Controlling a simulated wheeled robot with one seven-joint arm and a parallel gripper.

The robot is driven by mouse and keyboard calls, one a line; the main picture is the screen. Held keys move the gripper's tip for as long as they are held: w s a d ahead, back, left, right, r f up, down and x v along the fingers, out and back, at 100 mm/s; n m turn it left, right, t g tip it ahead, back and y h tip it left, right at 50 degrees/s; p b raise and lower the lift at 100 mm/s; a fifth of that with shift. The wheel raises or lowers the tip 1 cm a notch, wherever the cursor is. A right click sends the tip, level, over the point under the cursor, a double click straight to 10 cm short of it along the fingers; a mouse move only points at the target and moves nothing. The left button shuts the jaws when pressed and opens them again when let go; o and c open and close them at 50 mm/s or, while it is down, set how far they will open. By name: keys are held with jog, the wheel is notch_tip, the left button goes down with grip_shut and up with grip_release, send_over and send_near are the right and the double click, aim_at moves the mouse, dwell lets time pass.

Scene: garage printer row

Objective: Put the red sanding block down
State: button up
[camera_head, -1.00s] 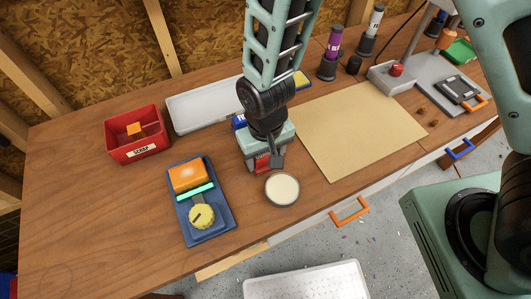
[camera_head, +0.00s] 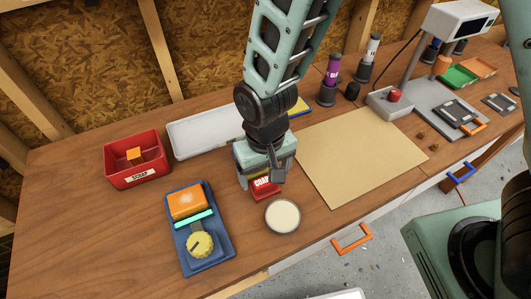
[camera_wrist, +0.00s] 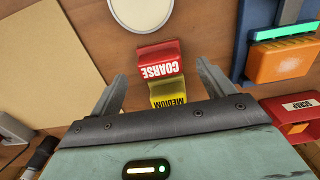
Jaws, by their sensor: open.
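The red sanding block (camera_wrist: 161,62), marked COARSE, lies between and just beyond my open fingers in the wrist view. In the head view the red block (camera_head: 265,188) shows below my gripper, near the front of the wooden bench. A yellow block (camera_wrist: 169,93), marked MEDIUM, sits right against it on the side nearer my palm; I cannot tell whether they touch. My gripper (camera_head: 263,176) is open above the blocks, with its fingers (camera_wrist: 162,88) apart on either side and clear of the red block.
A round pale-topped disc (camera_head: 283,215) sits just in front of the red block. A blue tray (camera_head: 222,262) with an orange block is to the left, and a red SCRAP bin (camera_head: 157,173) behind it. A tan sheet (camera_head: 350,155) lies right. Bare bench is at far left.

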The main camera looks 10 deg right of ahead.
aim_at(266, 181)
notch_tip(266, 181, up, 8)
jog(key=shift+b, duration=0.4)
jog(key=s+d+r+n, duration=0.4)
jog(key=s+d+r, duration=0.3)
jog(key=s, duration=0.4)
jog(key=shift+d+r+n+y, duration=0.15)
jog(key=shift+d+n+y, duration=0.15)
jog(key=shift+d, duration=0.25)
jog(key=shift+c, duration=0.3)
